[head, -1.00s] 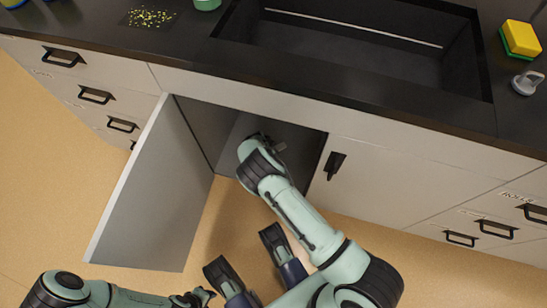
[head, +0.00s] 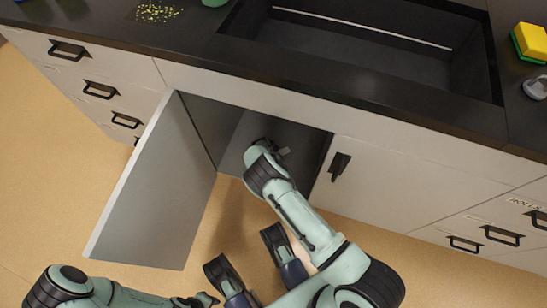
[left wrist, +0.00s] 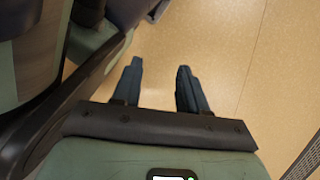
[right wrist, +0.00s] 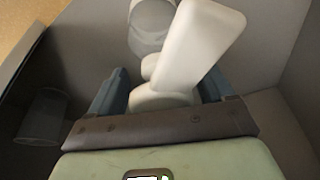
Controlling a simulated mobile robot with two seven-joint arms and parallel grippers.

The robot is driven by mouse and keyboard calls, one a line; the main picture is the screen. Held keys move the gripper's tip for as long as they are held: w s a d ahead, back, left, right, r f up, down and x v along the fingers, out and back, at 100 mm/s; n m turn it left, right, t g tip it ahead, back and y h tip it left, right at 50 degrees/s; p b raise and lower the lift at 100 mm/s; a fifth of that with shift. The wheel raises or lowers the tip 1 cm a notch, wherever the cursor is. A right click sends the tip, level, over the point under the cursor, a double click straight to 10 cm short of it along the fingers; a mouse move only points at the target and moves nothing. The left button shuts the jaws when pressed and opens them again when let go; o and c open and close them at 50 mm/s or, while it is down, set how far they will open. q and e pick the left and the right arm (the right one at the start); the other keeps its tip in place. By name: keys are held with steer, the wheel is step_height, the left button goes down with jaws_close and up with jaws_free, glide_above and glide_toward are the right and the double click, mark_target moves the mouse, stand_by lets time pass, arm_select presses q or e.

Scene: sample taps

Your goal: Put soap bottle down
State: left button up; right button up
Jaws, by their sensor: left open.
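The white soap bottle (right wrist: 198,45) shows in the right wrist view, tilted in the picture. Its lower part sits between the two fingers of my right gripper (right wrist: 168,88), which appear to be shut on it. In the head view my right arm reaches into the open cabinet (head: 228,135) under the sink, so the bottle and most of that gripper are hidden there. My left gripper (left wrist: 160,88) is open and empty above the floor. It also shows at the bottom edge of the head view (head: 207,299).
The cabinet door (head: 155,190) stands open left of my right arm. A closed door (head: 400,185) is to the right. The dark sink (head: 370,50) is above. Inside the cabinet are a grey cylindrical shape (right wrist: 45,115) and a pale round one (right wrist: 150,22).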

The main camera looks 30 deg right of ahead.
steer(key=shift+r, duration=0.15)
arm_select(q)
steer(key=w+d+r+t+p, duration=0.1)
steer(key=w+r+t+p, duration=0.1)
steer(key=w+r+p, duration=0.2)
steer(key=w, duration=0.3)
steer(key=shift+w+r+m+t, duration=0.3)
steer(key=shift+w+r+t, duration=0.05)
steer(key=shift+w+t, duration=0.05)
arm_select(e)
steer(key=v, duration=1.2)
steer(key=shift+s, duration=0.1)
